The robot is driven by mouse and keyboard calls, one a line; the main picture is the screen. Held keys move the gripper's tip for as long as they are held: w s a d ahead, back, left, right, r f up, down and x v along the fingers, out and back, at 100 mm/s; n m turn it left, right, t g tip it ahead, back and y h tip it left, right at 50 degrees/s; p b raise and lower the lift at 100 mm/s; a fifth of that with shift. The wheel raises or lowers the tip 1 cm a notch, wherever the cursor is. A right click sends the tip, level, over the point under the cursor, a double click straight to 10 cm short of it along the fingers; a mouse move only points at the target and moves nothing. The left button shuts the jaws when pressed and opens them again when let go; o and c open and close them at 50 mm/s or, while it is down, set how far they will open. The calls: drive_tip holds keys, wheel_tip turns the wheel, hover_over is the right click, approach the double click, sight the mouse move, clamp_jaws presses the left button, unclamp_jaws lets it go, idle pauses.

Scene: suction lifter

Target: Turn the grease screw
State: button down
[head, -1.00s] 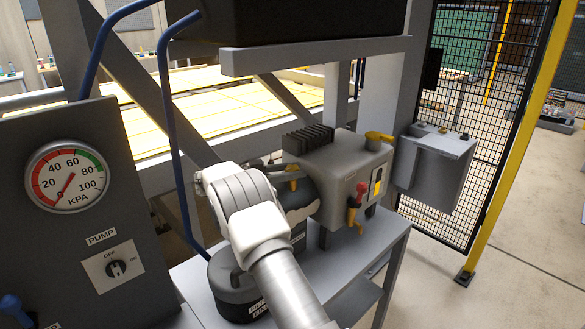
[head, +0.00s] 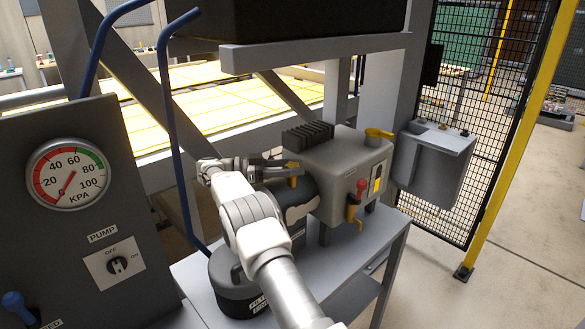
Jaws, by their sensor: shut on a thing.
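The grease screw (head: 293,181) is a small brass-yellow piece above the dark motor end of the grey vacuum pump. My gripper (head: 291,167) comes in level from the left, with its dark fingers shut on the upper part of the screw. The fingers hide part of the screw, and its turn angle cannot be read from here. The pump (head: 338,180) stands on a grey bench.
A black filter pot (head: 236,288) stands below my arm. A blue pipe (head: 172,130) rises close to my wrist at the left. The gauge panel (head: 75,235) stands further left.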

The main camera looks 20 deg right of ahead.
sight(295, 165)
drive_tip(key=shift+r, duration=0.1)
drive_tip(key=shift+c, duration=1.8)
unclamp_jaws()
drive_tip(key=shift+r, duration=0.35)
drive_tip(key=r, duration=0.3)
drive_tip(key=shift+s+d+r, duration=0.2)
drive_tip(key=shift+d+r, duration=0.1)
drive_tip(key=shift+r, duration=0.05)
drive_tip(key=s+d+r+b, duration=0.1)
drive_tip(key=s+d+r, duration=0.5)
drive_tip(key=s+d, duration=0.1)
drive_tip(key=shift+s+d+r, duration=0.25)
drive_tip(key=shift+d, duration=0.35)
drive_tip(key=shift+d, duration=0.1)
